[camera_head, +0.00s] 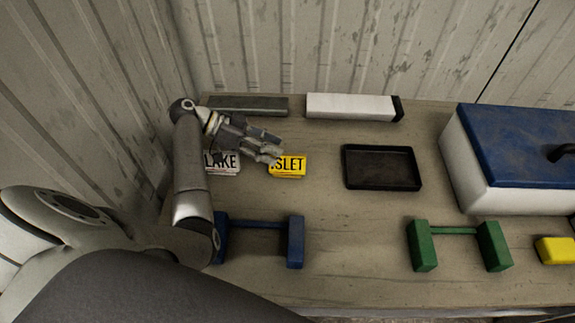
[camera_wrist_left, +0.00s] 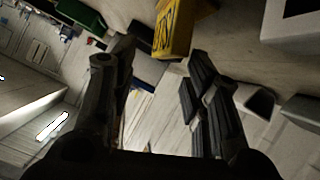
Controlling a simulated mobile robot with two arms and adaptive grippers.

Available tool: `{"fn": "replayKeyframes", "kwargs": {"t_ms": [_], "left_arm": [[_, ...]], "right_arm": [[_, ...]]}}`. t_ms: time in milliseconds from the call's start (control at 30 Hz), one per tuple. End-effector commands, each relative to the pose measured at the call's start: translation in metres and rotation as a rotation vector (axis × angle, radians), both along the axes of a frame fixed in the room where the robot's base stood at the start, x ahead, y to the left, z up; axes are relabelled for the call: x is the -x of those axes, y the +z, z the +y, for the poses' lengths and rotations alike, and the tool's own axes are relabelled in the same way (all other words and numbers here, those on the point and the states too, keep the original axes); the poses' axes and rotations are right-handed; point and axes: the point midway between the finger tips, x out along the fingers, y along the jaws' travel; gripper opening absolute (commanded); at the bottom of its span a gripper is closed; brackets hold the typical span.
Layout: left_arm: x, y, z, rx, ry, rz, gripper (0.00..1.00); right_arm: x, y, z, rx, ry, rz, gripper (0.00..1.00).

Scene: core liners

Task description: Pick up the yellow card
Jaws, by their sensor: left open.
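The yellow card (camera_head: 288,171), with dark lettering that reads partly as "SLET", is on the table right of the white "LAKE" card (camera_head: 222,168). My left gripper (camera_head: 273,149) is open at the yellow card's upper left and covers part of its top edge. In the left wrist view the yellow card (camera_wrist_left: 174,30) shows beyond the open fingers (camera_wrist_left: 157,58), near the top middle. Nothing is visible between the fingers. Whether a finger touches the card cannot be told. My right gripper is not in view.
A black tray (camera_head: 382,183) lies to the right. A white block (camera_head: 350,106) and a grey bar (camera_head: 250,104) lie at the back. Blue (camera_head: 295,243) and green (camera_head: 422,247) stands are in front. A blue-lidded white box (camera_head: 480,180) stands at right, near a yellow block (camera_head: 557,251).

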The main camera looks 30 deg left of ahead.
Motion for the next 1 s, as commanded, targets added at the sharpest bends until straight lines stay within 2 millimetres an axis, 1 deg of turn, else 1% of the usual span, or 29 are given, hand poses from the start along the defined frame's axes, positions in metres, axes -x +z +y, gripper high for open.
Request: {"fn": "replayKeyframes", "kwargs": {"t_ms": [133,300,400,467,700,767,1000], "left_arm": [[-0.005,-0.008,-0.01,0.002,-0.001,-0.002,0.44],[-0.014,-0.023,-0.03,0.003,0.0,-0.002,0.44],[-0.018,-0.027,-0.039,0.0,0.0,-0.001,0.44],[-0.019,-0.028,-0.042,0.0,0.0,-0.001,0.44],[-0.019,-0.027,-0.043,-0.001,0.001,0.0,0.44],[-0.019,-0.027,-0.043,-0.001,0.001,0.0,0.37],[-0.019,-0.027,-0.043,-0.001,0.001,0.001,0.06]], "right_arm": [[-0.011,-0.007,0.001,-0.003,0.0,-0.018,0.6],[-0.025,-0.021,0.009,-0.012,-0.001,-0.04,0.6],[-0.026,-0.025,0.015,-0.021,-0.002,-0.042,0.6],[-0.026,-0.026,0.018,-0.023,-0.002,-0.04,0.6],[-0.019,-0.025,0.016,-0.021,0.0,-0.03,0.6],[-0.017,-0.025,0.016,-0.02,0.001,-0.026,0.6],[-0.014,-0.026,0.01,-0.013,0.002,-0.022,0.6]]}}
